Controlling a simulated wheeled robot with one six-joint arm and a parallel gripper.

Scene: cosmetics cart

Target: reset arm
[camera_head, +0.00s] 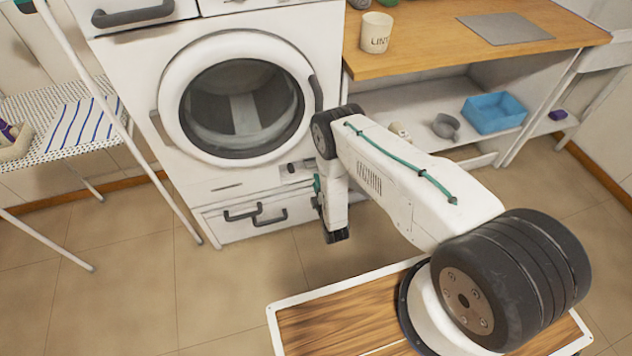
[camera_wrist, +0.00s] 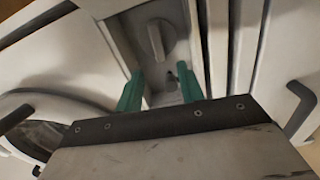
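My gripper (camera_wrist: 159,74) shows two green fingers apart in the wrist view, with nothing held between them. In the head view my gripper (camera_head: 317,188) is small and partly hidden by my arm, close to the lower right front of the white washing machine (camera_head: 150,75). The wrist view shows a recessed panel with a round grey knob (camera_wrist: 157,38) beyond the fingertips. I cannot tell whether the fingers touch the panel. My arm is stretched out from its base toward the machine.
The machine's round door (camera_head: 242,108) is shut. A wooden counter (camera_head: 430,40) bears a LINT bin (camera_head: 376,33); a blue basket (camera_head: 494,113) sits on the shelf below. An ironing board (camera_head: 60,115) with a striped cloth stands left. Tiled floor is clear at lower left.

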